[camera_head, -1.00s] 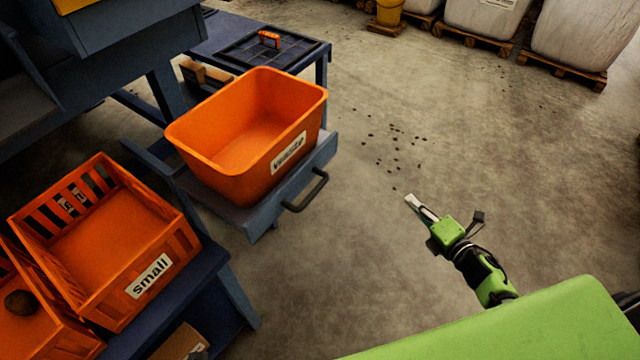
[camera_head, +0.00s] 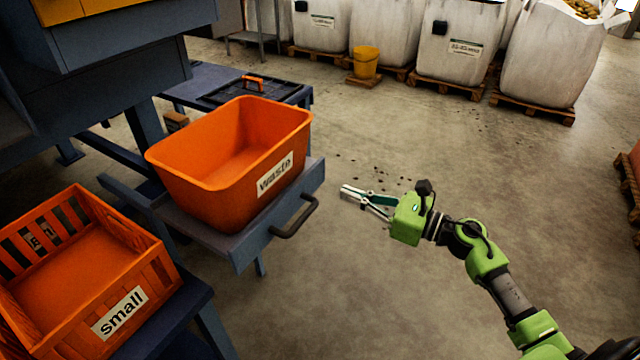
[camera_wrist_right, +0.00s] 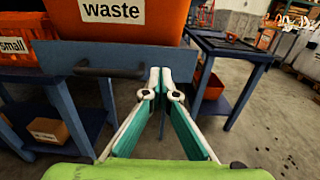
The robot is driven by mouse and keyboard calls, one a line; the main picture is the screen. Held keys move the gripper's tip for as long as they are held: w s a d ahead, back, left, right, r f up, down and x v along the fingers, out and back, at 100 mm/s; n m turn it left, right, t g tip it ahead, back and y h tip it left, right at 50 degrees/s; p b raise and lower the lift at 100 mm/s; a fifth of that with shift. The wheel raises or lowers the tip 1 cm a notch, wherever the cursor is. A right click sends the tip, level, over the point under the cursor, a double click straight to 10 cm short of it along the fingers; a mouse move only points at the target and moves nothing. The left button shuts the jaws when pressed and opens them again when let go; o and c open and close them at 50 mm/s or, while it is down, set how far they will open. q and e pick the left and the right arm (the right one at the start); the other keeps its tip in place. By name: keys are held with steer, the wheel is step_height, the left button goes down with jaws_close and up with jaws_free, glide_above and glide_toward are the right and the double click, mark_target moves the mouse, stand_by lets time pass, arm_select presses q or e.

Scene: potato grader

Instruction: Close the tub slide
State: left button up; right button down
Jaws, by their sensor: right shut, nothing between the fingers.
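The tub slide (camera_head: 240,247) is a blue-grey shelf pulled out from the machine, with a dark bar handle (camera_head: 296,219) on its front. The orange waste tub (camera_head: 205,196) sits on it. In the right wrist view the slide front (camera_wrist_right: 100,56) spans the upper left, with the handle (camera_wrist_right: 110,72) below the waste label. My right gripper (camera_head: 346,191) is shut and empty, in the air to the right of the handle and apart from it in the head view. Its fingertips (camera_wrist_right: 160,72) point toward the slide's right end in the wrist view. My left gripper is out of view.
An orange crate labelled small (camera_head: 155,280) stands at the lower left on a blue stand. A blue table (camera_head: 200,78) with a black tray is behind the tub. Big white bags on pallets and a yellow bucket (camera_head: 366,64) stand at the back.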

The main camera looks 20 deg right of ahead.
mark_target(309, 179)
steer(key=x, duration=0.8)
steer(key=shift+w+a, duration=0.1)
